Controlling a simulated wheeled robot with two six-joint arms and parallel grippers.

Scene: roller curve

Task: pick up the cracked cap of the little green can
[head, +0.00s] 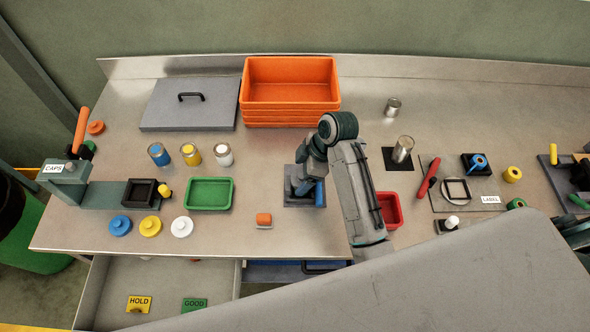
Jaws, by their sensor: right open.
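I cannot pick out a little green can or a cracked cap with certainty. A small green round piece (517,203) lies at the right, and another green piece (90,146) is partly hidden behind the CAPS press (66,180). My right gripper (304,190) is open, pointing down over a dark square pad (291,201) in the middle of the bench. A blue upright piece (320,193) stands beside its fingers; whether they touch is unclear. The gripper and arm hide part of the pad. My left gripper is not in view.
Orange trays (290,117) are stacked behind; a green tray (209,206) and orange cylinder (264,219) are left of the gripper. A red bin (389,210) is right, partly behind my arm. Blue, yellow and white cans and caps stand left. An open drawer (160,274) is in front.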

